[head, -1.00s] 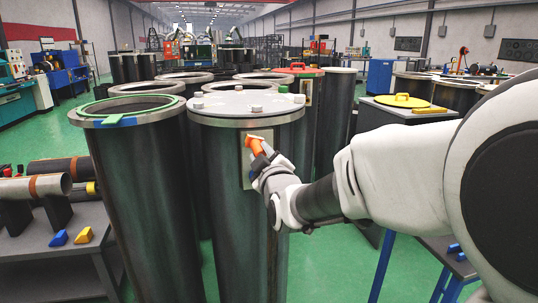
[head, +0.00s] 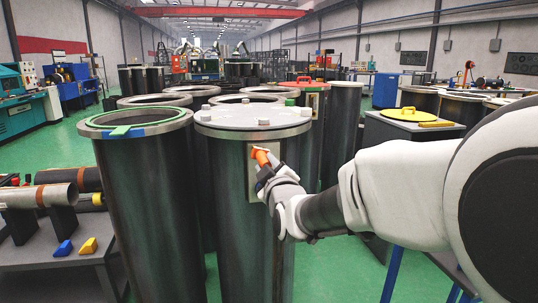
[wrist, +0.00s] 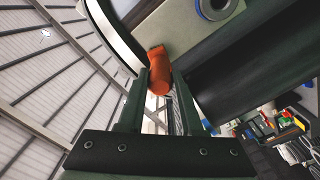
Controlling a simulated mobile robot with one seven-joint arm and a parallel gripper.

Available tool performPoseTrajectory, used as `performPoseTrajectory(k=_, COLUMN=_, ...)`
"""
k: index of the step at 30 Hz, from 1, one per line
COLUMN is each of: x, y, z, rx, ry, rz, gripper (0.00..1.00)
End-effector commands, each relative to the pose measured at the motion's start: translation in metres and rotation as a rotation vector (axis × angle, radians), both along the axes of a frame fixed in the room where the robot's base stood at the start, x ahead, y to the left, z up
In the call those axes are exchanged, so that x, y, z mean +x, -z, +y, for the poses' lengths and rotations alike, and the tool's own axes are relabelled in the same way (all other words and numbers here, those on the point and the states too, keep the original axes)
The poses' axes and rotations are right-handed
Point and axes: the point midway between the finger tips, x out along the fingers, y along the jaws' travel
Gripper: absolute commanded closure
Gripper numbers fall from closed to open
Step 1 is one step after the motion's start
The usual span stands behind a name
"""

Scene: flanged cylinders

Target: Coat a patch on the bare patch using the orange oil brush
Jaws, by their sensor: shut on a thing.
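The orange oil brush (head: 263,158) is in my gripper (head: 268,172), in front of the upper part of a pale rectangular plate (head: 253,187) on the side of the dark lidded cylinder (head: 228,220). This plate appears to be the bare patch. In the wrist view the orange brush (wrist: 159,76) sits between the two fingers of my gripper (wrist: 158,92), which are shut on it. Its far end is close to a pale surface (wrist: 185,30); I cannot tell whether they touch. My gripper hides part of the plate.
A green-ringed open cylinder (head: 140,122) stands close on the left. A bench (head: 50,258) with pipes, a blue block (head: 63,248) and a yellow block (head: 88,245) is at lower left. A yellow lid (head: 408,114) lies on a dark box at right.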

Motion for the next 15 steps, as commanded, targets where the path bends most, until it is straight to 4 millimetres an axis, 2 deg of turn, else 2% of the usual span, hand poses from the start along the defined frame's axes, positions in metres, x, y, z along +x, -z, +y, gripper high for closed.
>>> performPoseTrajectory(k=15, x=0.0061, y=-0.0005, z=0.0017, rx=0.0, ry=0.0, rz=-0.001, gripper=1.0)
